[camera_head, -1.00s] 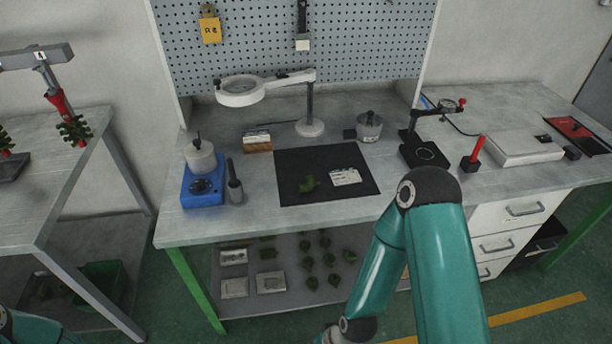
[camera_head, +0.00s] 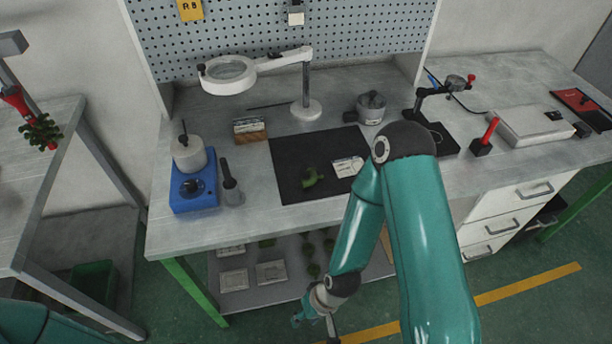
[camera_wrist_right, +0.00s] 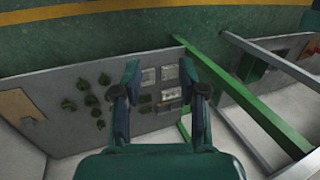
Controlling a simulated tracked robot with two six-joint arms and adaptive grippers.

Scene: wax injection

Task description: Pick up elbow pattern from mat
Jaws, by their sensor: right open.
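The green elbow pattern (camera_head: 312,177) lies on the black mat (camera_head: 298,150) on the workbench, left of a small white label card (camera_head: 347,166). My right gripper (camera_head: 308,316) is low in front of the bench, below the tabletop and well away from the mat. In the right wrist view, its two fingers (camera_wrist_right: 160,88) are apart with nothing between them, above the lower shelf. The mat and elbow pattern do not show in that view. My left gripper is out of view; only part of my left arm shows at the lower left.
A magnifier lamp (camera_head: 306,108) stands behind the mat. A blue heater with a pot (camera_head: 193,192) is at left, and a grey pot (camera_head: 371,107) is behind right. The lower shelf (camera_wrist_right: 70,140) holds several green patterns and pale blocks. My right arm crosses the bench's front edge.

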